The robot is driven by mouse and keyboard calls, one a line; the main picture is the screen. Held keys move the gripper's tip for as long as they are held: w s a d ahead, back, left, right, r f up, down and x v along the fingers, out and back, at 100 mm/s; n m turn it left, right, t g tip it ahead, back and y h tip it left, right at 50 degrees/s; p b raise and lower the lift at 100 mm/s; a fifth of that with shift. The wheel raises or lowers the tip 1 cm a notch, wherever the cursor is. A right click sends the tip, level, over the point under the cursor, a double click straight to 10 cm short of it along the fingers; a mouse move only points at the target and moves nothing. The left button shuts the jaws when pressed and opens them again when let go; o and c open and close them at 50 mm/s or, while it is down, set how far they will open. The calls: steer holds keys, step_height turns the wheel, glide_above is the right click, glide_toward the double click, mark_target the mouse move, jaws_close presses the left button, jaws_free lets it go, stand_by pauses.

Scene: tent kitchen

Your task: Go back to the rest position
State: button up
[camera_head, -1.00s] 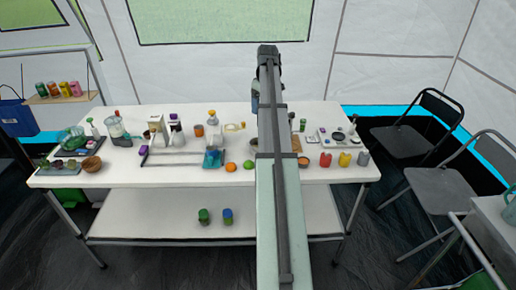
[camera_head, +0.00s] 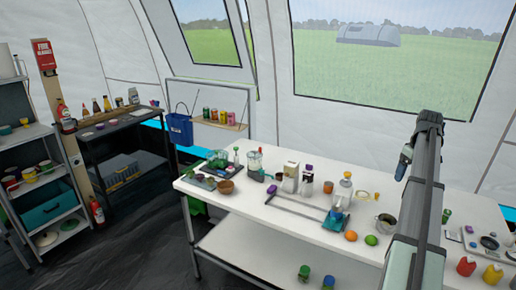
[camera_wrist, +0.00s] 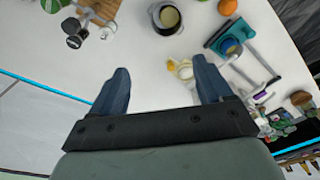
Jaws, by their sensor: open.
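My gripper (camera_wrist: 160,88) shows in the wrist view with its two blue fingers spread apart and nothing between them. It is above the white table (camera_wrist: 140,55), with the pot (camera_wrist: 166,17) and a yellow-and-white item (camera_wrist: 181,68) beyond the fingertips. In the head view my arm stands at the right over the table (camera_head: 270,245), and it hides part of the table behind it.
Shelves (camera_head: 45,190) are at the left.

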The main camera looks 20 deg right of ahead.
steer(key=w+a+f+n+g, duration=0.1)
steer(key=a+f, duration=0.8)
steer(key=a, duration=0.4)
steer(key=a+f+n+g, duration=0.1)
steer(key=a+f, duration=0.7)
steer(key=a, duration=0.5)
steer(key=w+a+f+n, duration=0.1)
steer(key=a+f, duration=0.8)
steer(key=a, duration=0.4)
steer(key=s+a+f+g, duration=0.1)
steer(key=s+a+f, duration=0.35)
steer(key=f, duration=0.35)
steer(key=s+a+f+m+g, duration=0.1)
steer(key=s+a+f, duration=0.2)
steer(key=s+f, duration=0.35)
steer(key=s+a+f+g, duration=0.1)
steer(key=s+a+f, duration=0.25)
steer(key=f, duration=0.55)
steer(key=s+a+f+g, duration=0.1)
steer(key=s+a+f, duration=0.1)
steer(key=s+f, duration=0.2)
steer(key=s+a+f+m+g, duration=0.1)
steer(key=s+f, duration=0.3)
steer(key=s, duration=0.7)
steer(key=s+a+f+m+g, duration=0.1)
steer(key=s+a+f, duration=0.2)
steer(key=s, duration=0.5)
steer(key=shift+s+f, duration=0.15)
steer(key=shift+f, duration=0.7)
